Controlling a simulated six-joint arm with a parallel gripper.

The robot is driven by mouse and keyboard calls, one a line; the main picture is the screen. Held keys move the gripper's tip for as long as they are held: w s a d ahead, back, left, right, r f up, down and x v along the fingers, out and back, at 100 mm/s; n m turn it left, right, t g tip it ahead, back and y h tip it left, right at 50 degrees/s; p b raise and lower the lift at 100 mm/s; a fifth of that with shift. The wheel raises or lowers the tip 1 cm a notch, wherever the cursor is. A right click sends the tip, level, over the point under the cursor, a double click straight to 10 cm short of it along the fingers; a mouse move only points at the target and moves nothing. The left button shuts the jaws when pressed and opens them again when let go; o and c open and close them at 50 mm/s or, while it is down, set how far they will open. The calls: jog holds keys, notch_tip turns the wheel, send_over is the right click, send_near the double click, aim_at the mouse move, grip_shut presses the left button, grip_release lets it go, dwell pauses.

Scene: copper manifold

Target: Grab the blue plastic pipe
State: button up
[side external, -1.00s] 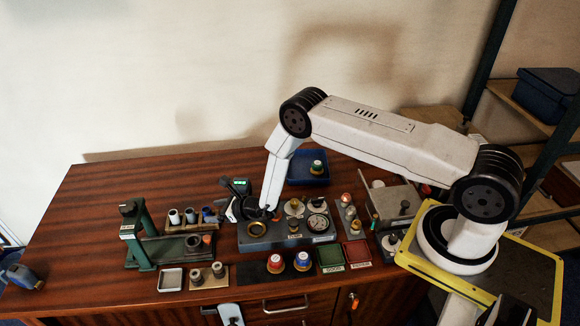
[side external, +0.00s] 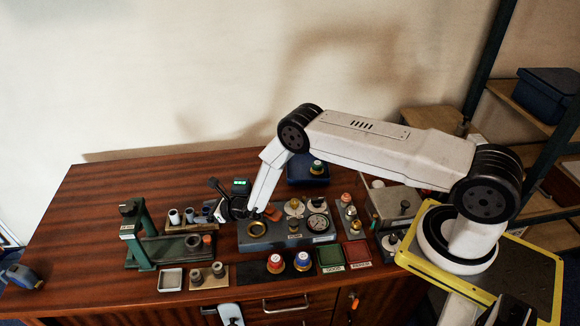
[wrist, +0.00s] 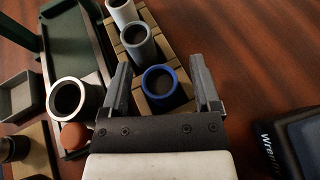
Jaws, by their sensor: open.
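The blue plastic pipe (wrist: 163,88) stands upright in a wooden rack, its open end facing the wrist view. It is the nearest of three pipes in a row; a grey pipe (wrist: 138,42) and a white pipe (wrist: 121,12) stand behind it. My gripper (wrist: 162,77) is open, with one finger to the left and one to the right of the blue pipe. I cannot tell whether the fingers reach down to its height or touch it. In the side view my gripper (side external: 222,206) is at the right end of the rack, and the blue pipe is mostly hidden.
A green stand (side external: 133,236) and its tray lie left of and in front of the rack. A grey fixture with gauges (side external: 268,236) is close on the right. A dark box with lettering (wrist: 290,145) lies right of my gripper. The bench behind the rack is bare.

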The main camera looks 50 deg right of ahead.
aim_at(205, 211)
grip_shut()
jog(key=shift+r, duration=0.1)
dwell(0.3)
jog(key=shift+r, duration=1.55)
jog(key=s+d+r, duration=0.1)
jog(key=s+r, duration=0.8)
jog(key=s, duration=0.5)
jog(key=shift+d+r, duration=0.3)
jog(key=shift+r, duration=0.05)
